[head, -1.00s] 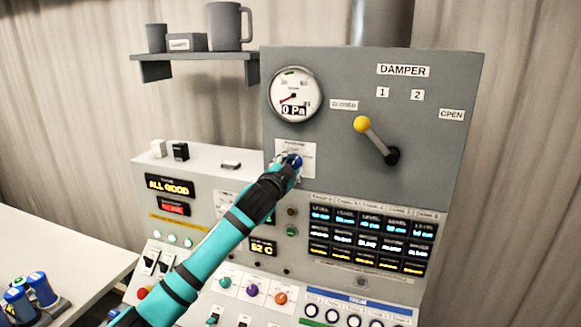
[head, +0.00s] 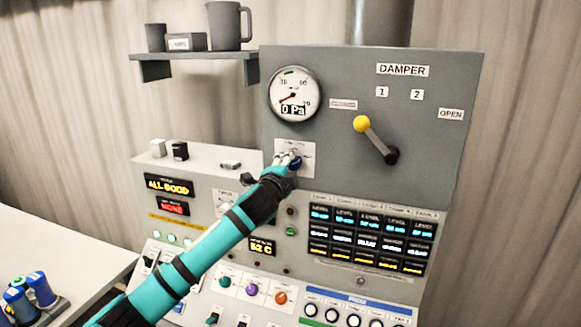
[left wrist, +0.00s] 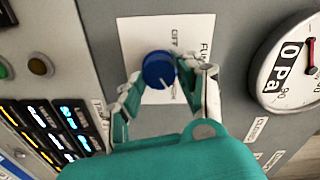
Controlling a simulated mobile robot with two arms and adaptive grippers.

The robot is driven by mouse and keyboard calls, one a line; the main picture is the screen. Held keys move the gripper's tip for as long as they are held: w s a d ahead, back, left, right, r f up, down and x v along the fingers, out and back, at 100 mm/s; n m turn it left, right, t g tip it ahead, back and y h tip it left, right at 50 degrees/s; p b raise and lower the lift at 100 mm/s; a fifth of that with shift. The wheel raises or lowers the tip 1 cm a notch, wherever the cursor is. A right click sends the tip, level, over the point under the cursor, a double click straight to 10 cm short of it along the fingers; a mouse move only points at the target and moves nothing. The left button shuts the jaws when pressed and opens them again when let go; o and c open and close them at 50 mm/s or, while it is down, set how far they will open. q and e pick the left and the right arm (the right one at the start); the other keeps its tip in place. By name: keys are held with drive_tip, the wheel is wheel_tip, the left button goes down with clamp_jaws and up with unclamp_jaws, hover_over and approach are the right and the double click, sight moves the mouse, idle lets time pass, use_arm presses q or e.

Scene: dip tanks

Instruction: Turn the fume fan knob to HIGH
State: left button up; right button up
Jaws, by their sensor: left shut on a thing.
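The fume fan knob (left wrist: 159,69) is a round blue knob with a white pointer line, on a white label plate (left wrist: 185,32) on the grey panel. In the left wrist view the plate shows "OFF" and part of "FUME"; the rest is covered by my fingers. The pointer line points toward the lower right of that view. My left gripper (left wrist: 163,80) is shut on the knob, a finger on each side. In the head view the knob (head: 295,163) is partly hidden by my left gripper (head: 290,162). My right gripper is not in view.
A pressure gauge (head: 295,94) reading 0 Pa sits above the knob. A damper lever with a yellow ball (head: 361,124) is to the right. Lit level displays (head: 370,235) are below right.

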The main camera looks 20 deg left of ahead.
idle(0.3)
use_arm(q)
drive_tip(key=o, duration=1.1)
drive_tip(key=shift+w, duration=0.1)
drive_tip(key=shift+o, duration=0.2)
drive_tip(key=s, duration=1.2)
drive_tip(key=shift+r, duration=0.2)
drive_tip(key=shift+f, duration=0.1)
